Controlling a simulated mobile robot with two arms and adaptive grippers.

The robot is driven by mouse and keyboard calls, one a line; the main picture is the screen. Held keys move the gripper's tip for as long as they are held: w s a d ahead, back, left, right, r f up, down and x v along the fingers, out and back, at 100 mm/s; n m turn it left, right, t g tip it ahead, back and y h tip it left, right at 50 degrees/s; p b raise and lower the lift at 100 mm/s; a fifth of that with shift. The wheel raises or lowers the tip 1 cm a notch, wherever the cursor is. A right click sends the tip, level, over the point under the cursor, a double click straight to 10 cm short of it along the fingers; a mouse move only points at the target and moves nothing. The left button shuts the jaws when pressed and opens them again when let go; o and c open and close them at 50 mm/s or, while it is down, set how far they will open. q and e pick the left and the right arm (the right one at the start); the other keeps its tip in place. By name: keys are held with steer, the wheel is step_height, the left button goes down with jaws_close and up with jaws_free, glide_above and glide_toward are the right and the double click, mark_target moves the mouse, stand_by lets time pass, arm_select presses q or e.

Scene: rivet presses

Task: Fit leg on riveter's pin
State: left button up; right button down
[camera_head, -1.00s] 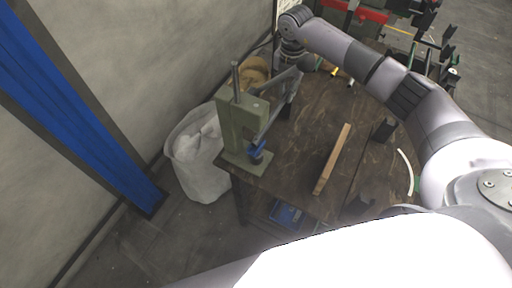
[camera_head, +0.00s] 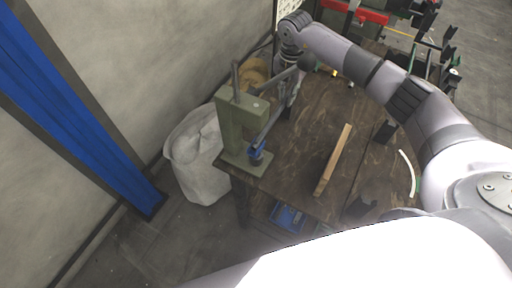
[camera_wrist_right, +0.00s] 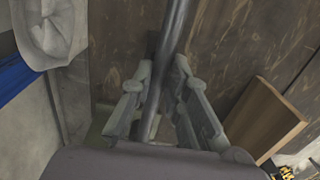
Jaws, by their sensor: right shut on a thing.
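The riveter is a green press (camera_head: 233,125) at the left corner of the wooden table, with an upright metal rod on top and a blue part (camera_head: 256,152) low at its front. A pale wooden bar (camera_head: 333,160), which looks like the leg, lies on the table to the right of the press, apart from it. It also shows in the right wrist view (camera_wrist_right: 262,120). My right gripper (camera_head: 288,97) is behind the press at its lever. In the wrist view its fingers (camera_wrist_right: 160,100) are shut around a dark rod, apparently this lever. The pin cannot be made out. My left gripper is out of view.
A white bag-lined bin (camera_head: 198,155) stands on the floor left of the table (camera_head: 300,140). Dark blocks (camera_head: 384,131) sit on the table's right part. A blue box (camera_head: 288,216) is under the front edge. The table between press and bar is clear.

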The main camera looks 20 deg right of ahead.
steer(key=shift+r+p, duration=0.85)
steer(key=shift+r, duration=0.45)
steer(key=shift+f+b, duration=0.9)
steer(key=shift+f, duration=0.5)
stand_by(0.6)
steer(key=shift+r, duration=0.1)
steer(key=shift+r+p, duration=1)
steer(key=shift+r, duration=0.3)
steer(key=shift+a+f+b, duration=0.1)
steer(key=shift+f+b, duration=0.7)
steer(key=shift+f, duration=0.65)
stand_by(1.0)
steer(key=shift+r, duration=0.2)
